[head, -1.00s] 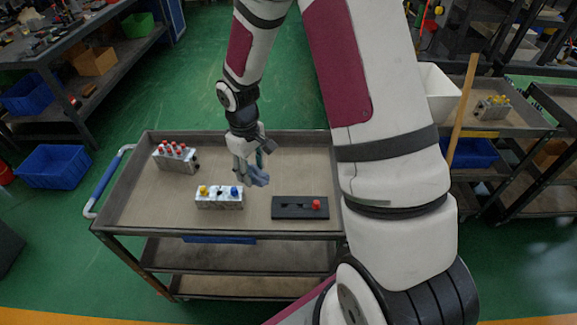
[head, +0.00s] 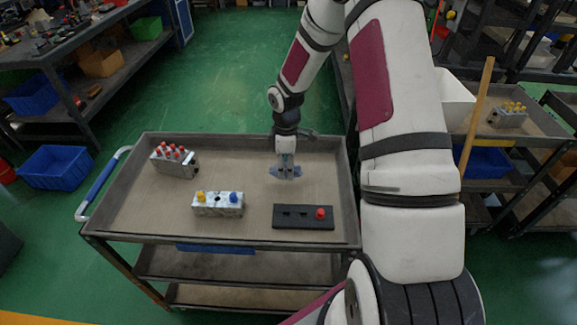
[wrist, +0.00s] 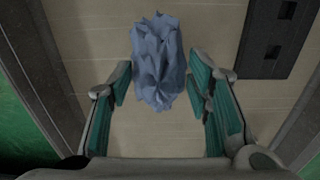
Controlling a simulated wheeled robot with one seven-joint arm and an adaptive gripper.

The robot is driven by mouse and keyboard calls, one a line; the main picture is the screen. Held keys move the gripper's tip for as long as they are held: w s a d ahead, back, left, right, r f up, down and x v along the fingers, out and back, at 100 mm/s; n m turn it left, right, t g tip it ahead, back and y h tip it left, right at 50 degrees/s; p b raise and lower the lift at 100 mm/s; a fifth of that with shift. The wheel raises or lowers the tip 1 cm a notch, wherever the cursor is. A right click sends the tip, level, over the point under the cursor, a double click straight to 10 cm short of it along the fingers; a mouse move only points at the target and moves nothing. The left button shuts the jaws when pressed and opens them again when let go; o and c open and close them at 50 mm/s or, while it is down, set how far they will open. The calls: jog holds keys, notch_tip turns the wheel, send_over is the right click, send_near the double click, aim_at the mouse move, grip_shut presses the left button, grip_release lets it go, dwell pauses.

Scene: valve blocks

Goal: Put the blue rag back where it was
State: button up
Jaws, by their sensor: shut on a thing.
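The crumpled blue rag (head: 286,172) is held in my gripper (head: 286,164), over the back right part of the cart's top tray. In the wrist view the rag (wrist: 162,60) sits between the teal finger pads of my gripper (wrist: 160,78), which are shut on it. It hangs above the tan tray surface; the height of the gap is hard to tell. It is behind the black slotted plate and apart from it.
On the cart (head: 110,210) stand a block with red valves (head: 176,160), a silver block with a yellow and a blue knob (head: 217,204), and a black slotted plate (head: 303,217) with a red knob. The tray's back middle is clear; raised rims surround it.

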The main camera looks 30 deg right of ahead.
jog(key=shift+w+d+f, duration=0.1)
jog(key=shift+w+d, duration=0.95)
jog(key=shift+w, duration=0.15)
jog(key=shift+f, duration=1.8)
jog(key=shift+w, duration=0.1)
jog(key=o, duration=1)
jog(key=shift+f, duration=0.15)
